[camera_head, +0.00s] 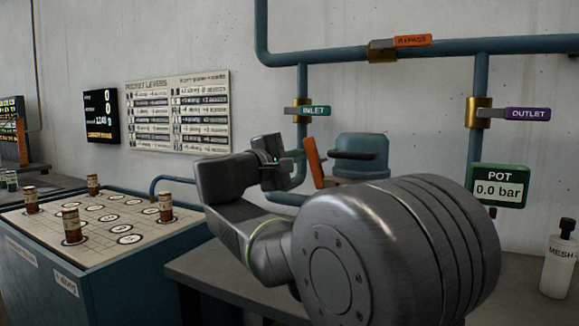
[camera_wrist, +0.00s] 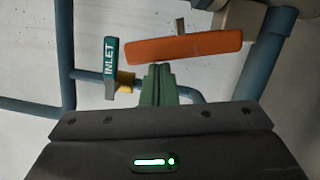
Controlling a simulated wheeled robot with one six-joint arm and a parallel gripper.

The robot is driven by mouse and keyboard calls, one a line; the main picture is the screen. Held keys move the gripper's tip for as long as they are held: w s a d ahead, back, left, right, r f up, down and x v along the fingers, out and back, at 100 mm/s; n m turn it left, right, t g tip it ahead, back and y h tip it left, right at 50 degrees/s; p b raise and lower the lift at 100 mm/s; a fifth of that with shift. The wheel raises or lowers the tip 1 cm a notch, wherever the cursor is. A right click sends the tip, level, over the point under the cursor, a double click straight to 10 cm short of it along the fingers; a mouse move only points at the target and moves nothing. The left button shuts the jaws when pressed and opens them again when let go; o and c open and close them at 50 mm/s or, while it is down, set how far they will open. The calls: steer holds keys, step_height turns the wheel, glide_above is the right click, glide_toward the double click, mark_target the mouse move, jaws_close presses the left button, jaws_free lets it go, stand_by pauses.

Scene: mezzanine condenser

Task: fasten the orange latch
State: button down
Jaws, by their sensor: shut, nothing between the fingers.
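The orange latch (camera_head: 313,162) is a flat bar standing upright with a slight tilt at the left side of the blue-grey pot (camera_head: 362,145). In the wrist view the orange latch (camera_wrist: 185,47) lies across the picture, just beyond my fingertips. My gripper (camera_head: 297,154) is shut and empty just left of the latch. Its green fingers (camera_wrist: 159,72) point at the lower edge of the bar in the wrist view. I cannot tell whether they touch it. My arm hides the lower part of the pot.
The teal INLET handle (camera_head: 307,111) is on the pipe above my gripper; it also shows in the wrist view (camera_wrist: 111,60). The orange BYPASS handle (camera_head: 412,41) and purple OUTLET handle (camera_head: 528,114) are farther off. A pot gauge (camera_head: 499,186) reads 0.0 bar. A MESH bottle (camera_head: 557,265) stands right.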

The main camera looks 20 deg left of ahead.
steer(key=shift+s+d+r+m+g+b, duration=0.1)
steer(key=shift+d+r+m+g+b, duration=0.15)
steer(key=shift+d+m, duration=0.5)
steer(key=shift+d+r+m+g+b, duration=0.15)
steer(key=shift+d+r+m, duration=0.25)
steer(key=shift+m, duration=0.55)
